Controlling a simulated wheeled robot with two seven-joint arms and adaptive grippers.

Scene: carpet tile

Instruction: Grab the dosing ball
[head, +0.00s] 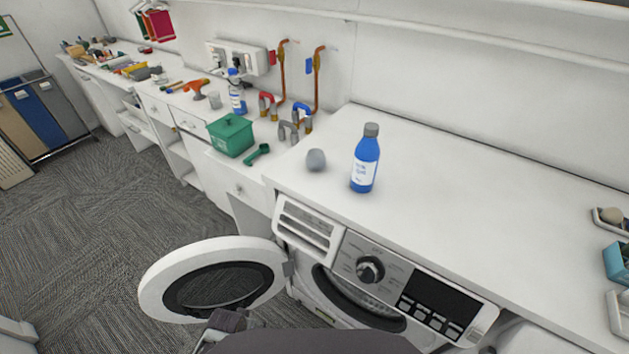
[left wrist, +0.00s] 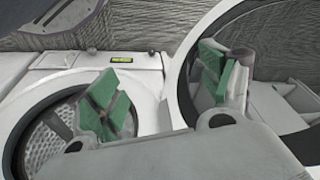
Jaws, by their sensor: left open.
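The dosing ball, a small grey rounded piece (head: 316,160), sits on the white counter above the washing machine, left of a blue bottle. It does not show in the left wrist view. My left gripper (left wrist: 163,88) is open, its two green-padded fingers spread apart with nothing between them. It is low, in front of the washing machine, between the drum opening (left wrist: 58,135) and the open door. In the head view part of my left arm shows at the bottom edge, below the counter and well apart from the ball. My right gripper is not in view.
The washing machine door (head: 265,258) stands open to the left. The blue bottle (head: 366,160) stands close right of the ball. A green box (head: 231,135) and green scoop (head: 257,153) lie to the left. The counter right of the bottle is clear up to several trays.

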